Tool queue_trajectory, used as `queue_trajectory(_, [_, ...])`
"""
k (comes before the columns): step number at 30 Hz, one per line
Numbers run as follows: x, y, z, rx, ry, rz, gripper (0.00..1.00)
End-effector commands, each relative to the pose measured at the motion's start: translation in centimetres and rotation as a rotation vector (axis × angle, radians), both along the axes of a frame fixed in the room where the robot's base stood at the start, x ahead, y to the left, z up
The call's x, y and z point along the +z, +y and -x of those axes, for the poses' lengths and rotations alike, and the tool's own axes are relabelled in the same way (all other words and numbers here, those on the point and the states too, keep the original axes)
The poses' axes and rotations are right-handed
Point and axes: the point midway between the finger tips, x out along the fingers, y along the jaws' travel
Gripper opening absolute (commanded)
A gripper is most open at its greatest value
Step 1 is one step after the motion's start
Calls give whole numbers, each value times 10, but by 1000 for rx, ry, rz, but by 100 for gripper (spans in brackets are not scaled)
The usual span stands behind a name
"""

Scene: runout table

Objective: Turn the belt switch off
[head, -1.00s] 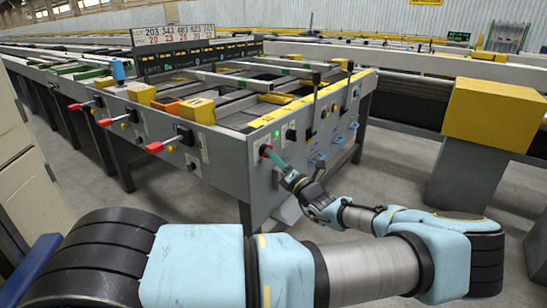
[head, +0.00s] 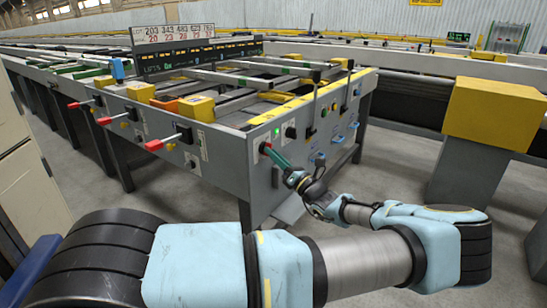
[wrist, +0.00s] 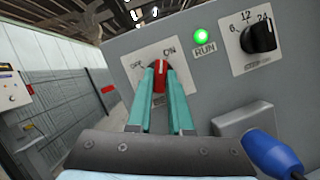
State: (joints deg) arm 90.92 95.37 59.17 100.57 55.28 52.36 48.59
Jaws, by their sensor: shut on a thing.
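The belt switch (wrist: 160,76) is a red knob on a white plate marked OFF at left and ON at right, on the grey end panel (wrist: 210,80) of the table. My gripper (wrist: 160,74) is shut on the red knob, one teal finger on each side. The knob stands nearly in line with the fingers; its exact setting is hard to tell. The green RUN lamp (wrist: 201,37) beside it is lit. In the head view my gripper (head: 268,150) reaches the near corner of the panel, and the fingers hide most of the switch.
A black dial (wrist: 264,38) marked 6, 12, 24 sits right of the lamp. A blue plug (wrist: 272,154) sticks out below it, close to my gripper. Red-handled levers (head: 160,143) line the table's left side. Open floor lies right of the table.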

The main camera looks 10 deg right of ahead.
Motion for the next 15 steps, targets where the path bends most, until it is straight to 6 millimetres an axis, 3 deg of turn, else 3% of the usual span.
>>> queue_trajectory(15, [-4, -4, -3, 0, -339, 361, 0])
